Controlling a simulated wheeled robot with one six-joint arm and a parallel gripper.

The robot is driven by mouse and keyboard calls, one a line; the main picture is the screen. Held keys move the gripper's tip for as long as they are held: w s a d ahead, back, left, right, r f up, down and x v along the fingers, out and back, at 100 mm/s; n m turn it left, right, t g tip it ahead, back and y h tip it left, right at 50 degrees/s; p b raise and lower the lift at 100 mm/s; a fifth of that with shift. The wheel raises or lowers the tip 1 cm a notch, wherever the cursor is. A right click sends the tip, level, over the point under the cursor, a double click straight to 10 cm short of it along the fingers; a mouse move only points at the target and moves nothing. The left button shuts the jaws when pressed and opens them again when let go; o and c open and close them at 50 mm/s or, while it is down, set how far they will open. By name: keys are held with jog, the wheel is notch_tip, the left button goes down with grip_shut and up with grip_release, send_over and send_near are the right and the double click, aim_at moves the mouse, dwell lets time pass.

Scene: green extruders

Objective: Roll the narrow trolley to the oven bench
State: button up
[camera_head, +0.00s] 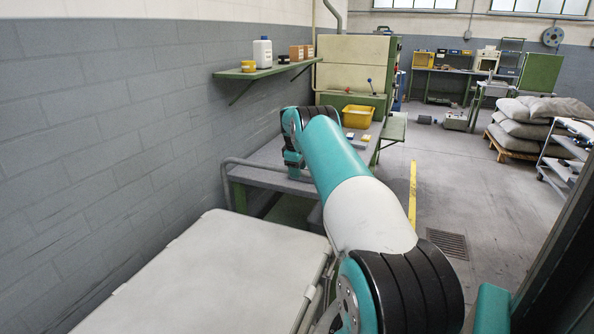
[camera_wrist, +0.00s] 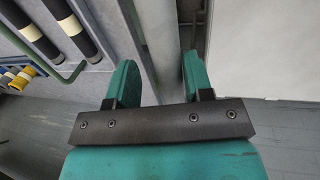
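A narrow, light-framed trolley with several shelves (camera_head: 548,166) stands at the right edge in the head view, partly cut off; I take it for the task's trolley. A white box-like unit, possibly the oven (camera_head: 487,61), stands at the back right by the far green-framed bench (camera_head: 432,69). My arm reaches forward over a grey-topped bench; its end is mostly hidden in the head view. In the wrist view, my gripper (camera_wrist: 154,82) has its two teal fingers apart. A pale grey vertical strip shows between them; I cannot tell whether it is within reach. Nothing is visibly gripped.
A pale flat top (camera_head: 215,265) fills the lower left. The grey-topped bench (camera_head: 262,176) with a yellow bin (camera_head: 357,116) stands along the wall. Stacked sacks (camera_head: 525,118) lie on a pallet at right. Floor around the drain grate (camera_head: 447,243) is clear.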

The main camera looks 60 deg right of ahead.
jog(key=shift+w+a, duration=0.1)
jog(key=shift+a, duration=0.1)
jog(key=shift+a+r, duration=0.1)
jog(key=shift+r, duration=0.35)
jog(key=w+v, duration=0.1)
jog(key=v, duration=1.5)
jog(key=shift+s+r+b, duration=0.3)
jog(key=shift+s, duration=0.25)
